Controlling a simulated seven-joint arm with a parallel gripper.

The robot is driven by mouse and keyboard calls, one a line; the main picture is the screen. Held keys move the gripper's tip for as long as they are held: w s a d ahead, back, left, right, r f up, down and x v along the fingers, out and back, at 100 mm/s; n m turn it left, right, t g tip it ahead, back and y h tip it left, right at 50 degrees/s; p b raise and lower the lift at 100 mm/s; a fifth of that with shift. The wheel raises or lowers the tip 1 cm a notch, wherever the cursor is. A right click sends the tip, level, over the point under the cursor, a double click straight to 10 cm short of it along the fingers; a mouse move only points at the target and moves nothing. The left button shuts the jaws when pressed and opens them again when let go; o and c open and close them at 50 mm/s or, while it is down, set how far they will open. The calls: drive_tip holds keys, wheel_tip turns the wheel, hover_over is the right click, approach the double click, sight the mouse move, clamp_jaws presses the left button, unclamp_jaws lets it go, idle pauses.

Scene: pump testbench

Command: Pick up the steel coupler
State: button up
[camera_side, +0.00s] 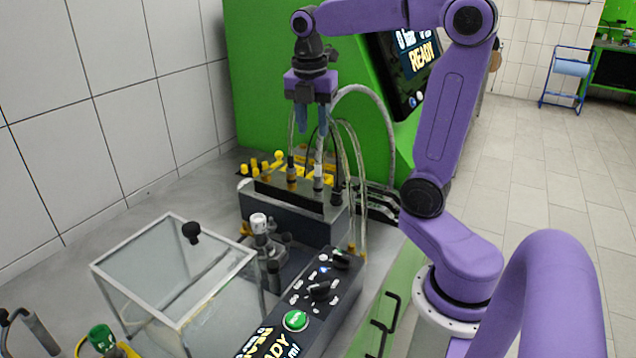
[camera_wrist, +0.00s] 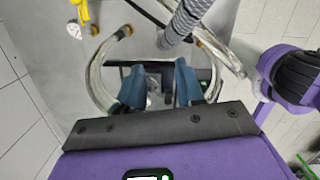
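My gripper (camera_side: 312,125) hangs in the upper middle of the side view, its two blue fingers pointing down and apart. In the wrist view my gripper (camera_wrist: 160,80) shows a clear gap with nothing held. I cannot tell for sure which part is the steel coupler. A silvery cylindrical fitting (camera_side: 318,177) stands upright on the dark block below my fingers, apart from them. Another metal fitting with a pale top (camera_side: 259,224) stands beside the clear box. In the wrist view, small grey parts between the fingers are too unclear to name.
Clear hoses (camera_side: 355,170) loop close to my gripper from the green machine (camera_side: 270,90). A clear box with a black knob (camera_side: 190,232) stands front left. A control panel with a green button (camera_side: 295,320) is in front. Yellow fittings (camera_side: 258,165) sit behind the block.

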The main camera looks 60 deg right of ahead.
sight(318, 174)
drive_tip(key=f, duration=0.3)
drive_tip(key=d+f, duration=0.1)
drive_tip(key=f, duration=0.6)
drive_tip(key=shift+w+d+f, duration=0.1)
drive_tip(key=shift+d+f, duration=0.05)
drive_tip(key=shift+f, duration=0.15)
drive_tip(key=shift+d+f, duration=0.2)
drive_tip(key=shift+f, duration=0.7)
drive_tip(key=shift+d+f, duration=0.15)
drive_tip(key=shift+f, duration=0.7)
drive_tip(key=shift+d+f, duration=0.2)
drive_tip(key=shift+f, duration=0.7)
clamp_jaws()
